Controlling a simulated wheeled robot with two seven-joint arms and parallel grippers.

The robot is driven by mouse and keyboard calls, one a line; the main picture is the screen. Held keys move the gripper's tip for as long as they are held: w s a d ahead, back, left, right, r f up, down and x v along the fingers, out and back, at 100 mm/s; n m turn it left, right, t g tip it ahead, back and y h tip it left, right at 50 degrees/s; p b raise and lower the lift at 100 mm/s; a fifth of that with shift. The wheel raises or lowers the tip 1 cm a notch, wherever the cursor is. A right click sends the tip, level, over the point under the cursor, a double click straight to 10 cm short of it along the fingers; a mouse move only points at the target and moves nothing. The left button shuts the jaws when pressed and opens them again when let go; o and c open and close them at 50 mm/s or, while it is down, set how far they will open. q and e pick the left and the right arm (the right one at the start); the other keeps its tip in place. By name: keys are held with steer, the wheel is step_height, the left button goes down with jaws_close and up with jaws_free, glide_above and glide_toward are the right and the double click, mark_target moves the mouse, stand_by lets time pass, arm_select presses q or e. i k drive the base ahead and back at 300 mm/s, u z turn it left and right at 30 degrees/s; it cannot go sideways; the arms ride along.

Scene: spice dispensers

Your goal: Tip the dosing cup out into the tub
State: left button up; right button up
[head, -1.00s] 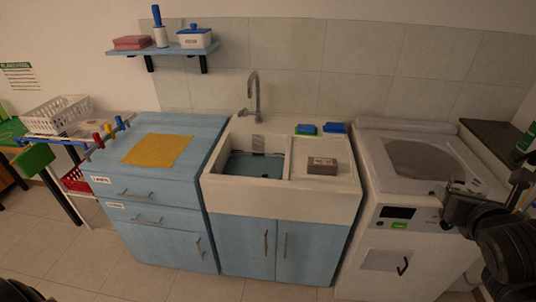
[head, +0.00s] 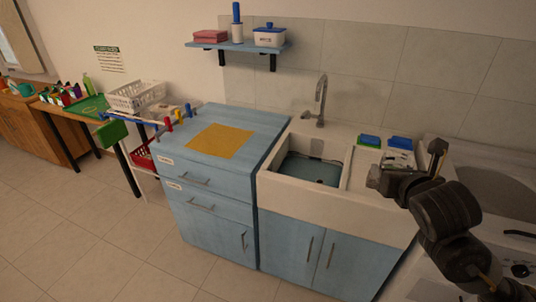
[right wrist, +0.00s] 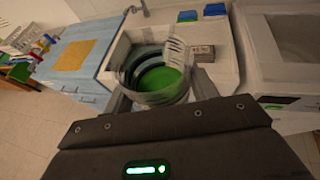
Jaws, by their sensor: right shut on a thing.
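The dosing cup (right wrist: 152,92) is clear, with bright green inside, and sits between the fingers of my right gripper in the right wrist view. In the head view my right gripper (head: 380,178) is in front of the sink's right ledge. A pale shape at its tip appears to be the cup, too small to read clearly. A basin with a blue-grey bottom (head: 312,170) is set in the white sink, left of the gripper. I cannot tell whether this or the white machine (right wrist: 285,60) at right is the tub. My left gripper is not in view.
Blue and green sponges (head: 369,140) lie on the sink ledge. A small grey-brown box (right wrist: 203,53) is on the same ledge. A yellow cloth (head: 220,141) lies on the blue cabinet (head: 262,122). The tap (head: 321,100) stands behind the sink. The floor at left is clear.

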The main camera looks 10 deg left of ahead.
mark_target(306, 152)
steer(key=u, duration=0.75)
steer(key=i, duration=1)
